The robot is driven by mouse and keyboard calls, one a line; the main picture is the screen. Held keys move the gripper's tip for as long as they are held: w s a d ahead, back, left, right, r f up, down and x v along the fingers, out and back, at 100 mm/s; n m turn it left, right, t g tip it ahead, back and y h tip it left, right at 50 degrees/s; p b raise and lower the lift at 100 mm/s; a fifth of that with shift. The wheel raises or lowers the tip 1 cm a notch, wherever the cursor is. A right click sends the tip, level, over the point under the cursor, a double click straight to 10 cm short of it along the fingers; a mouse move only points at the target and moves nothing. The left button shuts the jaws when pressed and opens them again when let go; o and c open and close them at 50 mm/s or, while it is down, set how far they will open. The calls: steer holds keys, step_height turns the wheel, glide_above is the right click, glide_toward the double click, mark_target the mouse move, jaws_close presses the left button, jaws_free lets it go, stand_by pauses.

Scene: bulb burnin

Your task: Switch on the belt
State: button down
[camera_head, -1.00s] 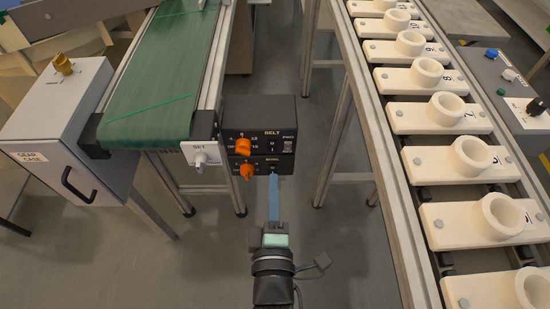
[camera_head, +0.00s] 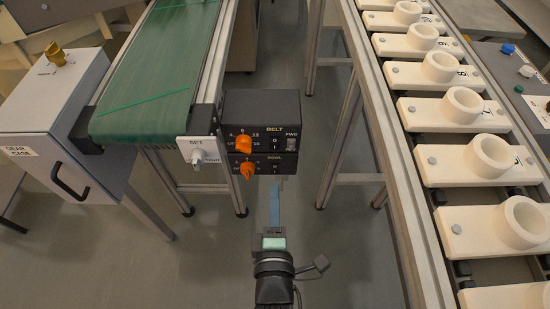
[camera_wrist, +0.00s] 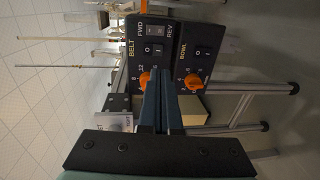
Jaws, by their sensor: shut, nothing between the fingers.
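The black belt control box (camera_head: 234,112) hangs at the near end of the green conveyor belt (camera_head: 155,80). It bears the word BELT, an orange knob (camera_head: 244,145), an O/I switch (camera_head: 274,141) and a FWD/REV switch (camera_head: 291,143). In the wrist view the BELT panel (camera_wrist: 134,66) appears turned sideways, with its O/I switch (camera_wrist: 153,49) and FWD/REV switch (camera_wrist: 156,30). My gripper (camera_head: 275,181) is shut and empty, just in front of and below the boxes. In the wrist view its blue fingers (camera_wrist: 160,80) cover part of the panels' lower area.
A BOWL box (camera_head: 262,163) with its own orange knob (camera_head: 248,171) sits directly under the belt box. A SET plate (camera_head: 197,151) with a grey knob is to the left. A rail (camera_head: 385,150) with white sockets runs along the right. Floor is open between.

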mark_target(275, 149)
steer(key=w+b, duration=0.1)
steer(key=w, duration=0.2)
steer(key=w+f+b, duration=0.1)
steer(key=w, duration=0.3)
steer(key=w+b, duration=0.1)
steer(key=w, duration=0.2)
steer(key=shift+w+f, duration=0.15)
steer(key=shift+w, duration=0.2)
